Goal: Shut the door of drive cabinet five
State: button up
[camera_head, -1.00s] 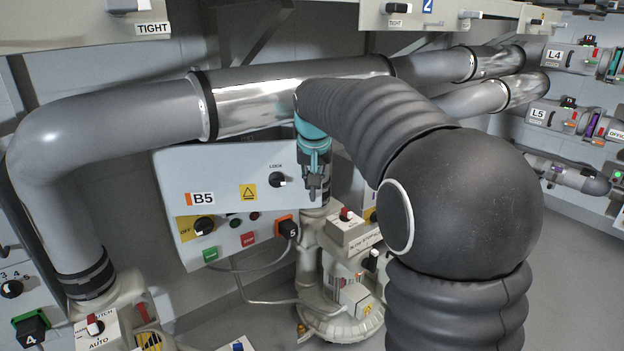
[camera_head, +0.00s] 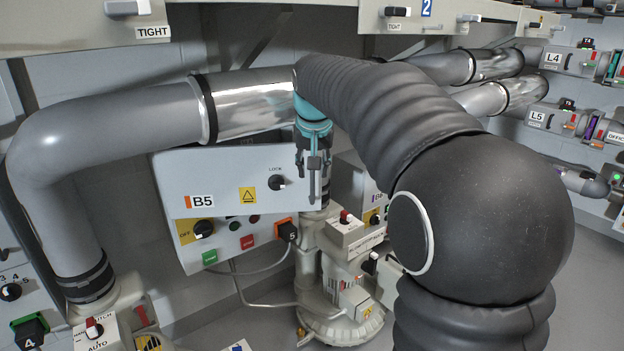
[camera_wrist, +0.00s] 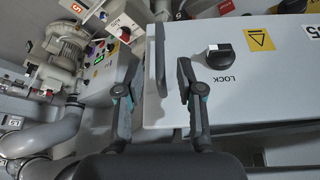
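The door (camera_head: 232,181) of the cabinet marked B5 is a pale panel with a yellow warning sign and a LOCK knob (camera_head: 277,183). It appears to stand out from the cabinet body (camera_head: 218,246), whose controls show below it. In the wrist view the door (camera_wrist: 262,85) fills the right side, and a grey upright bar, seemingly its handle (camera_wrist: 154,55), is at its left end. My gripper (camera_head: 313,184) is at the door's right end. In the wrist view its fingers (camera_wrist: 157,70) are apart, one on each side of the bar, with no clear contact.
A large grey pipe (camera_head: 110,125) with a shiny sleeve runs above and left of the cabinet. A blower (camera_head: 340,290) with a small switch box stands below right. A plug marked 5 (camera_head: 287,231) and its cable hang beneath the door. Floor is clear at far right.

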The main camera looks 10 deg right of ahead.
jog(key=v, duration=0.6)
jog(key=shift+r, duration=0.3)
jog(key=shift+s, duration=0.1)
